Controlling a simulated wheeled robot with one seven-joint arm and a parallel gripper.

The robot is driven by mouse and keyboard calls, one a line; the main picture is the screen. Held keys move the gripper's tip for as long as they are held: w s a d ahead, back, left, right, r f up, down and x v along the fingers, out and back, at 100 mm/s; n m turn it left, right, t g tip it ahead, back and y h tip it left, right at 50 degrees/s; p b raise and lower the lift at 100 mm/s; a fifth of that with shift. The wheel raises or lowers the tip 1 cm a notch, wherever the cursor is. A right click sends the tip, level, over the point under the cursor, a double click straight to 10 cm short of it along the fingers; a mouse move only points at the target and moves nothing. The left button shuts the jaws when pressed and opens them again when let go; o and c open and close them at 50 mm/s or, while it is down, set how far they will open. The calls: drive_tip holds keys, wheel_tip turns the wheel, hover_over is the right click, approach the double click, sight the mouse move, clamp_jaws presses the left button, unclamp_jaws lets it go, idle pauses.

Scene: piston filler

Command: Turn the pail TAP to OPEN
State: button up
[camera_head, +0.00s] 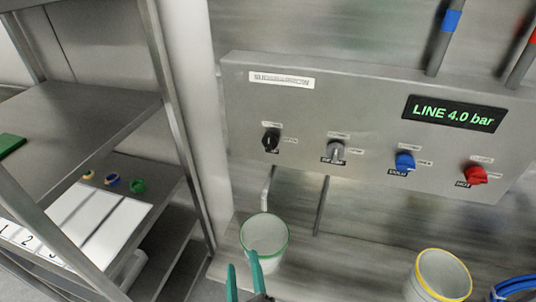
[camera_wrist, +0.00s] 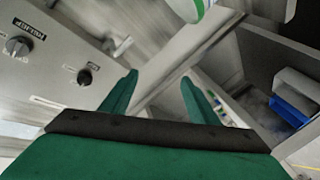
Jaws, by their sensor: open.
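The grey control panel (camera_head: 320,100) carries a row of knobs. The leftmost is a black knob (camera_head: 270,139) above a small dark label too blurred to read surely; it seems to be the tap. It also shows in the wrist view (camera_wrist: 84,77), left of my fingers. A spout (camera_head: 267,187) hangs below it, over a white pail (camera_head: 264,237) with a green rim. My gripper (camera_head: 244,276) has green fingers, apart and empty, below the panel and in front of the pail in the head view. It touches no knob. In the wrist view its fingers (camera_wrist: 160,80) point away from the camera.
Right of the black knob are a grey knob (camera_head: 336,151), a blue knob (camera_head: 404,161) and a red knob (camera_head: 475,175). A display (camera_head: 453,114) reads LINE 4.0 bar. A yellow-rimmed pail (camera_head: 440,277) stands at right. A metal shelf rack (camera_head: 90,110) stands close on the left.

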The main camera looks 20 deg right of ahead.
drive_tip(key=w+d+r+h, duration=0.3)
drive_tip(key=w+d+r, duration=0.1)
drive_tip(key=w+r, duration=0.55)
drive_tip(key=m+g+h, duration=0.2)
drive_tip(key=m+h, duration=0.2)
drive_tip(key=h, duration=0.1)
approach(269, 142)
drive_tip(key=x, duration=0.8)
drive_tip(key=shift+w+d, duration=0.2)
drive_tip(key=shift+w, duration=0.1)
drive_tip(key=c, duration=1)
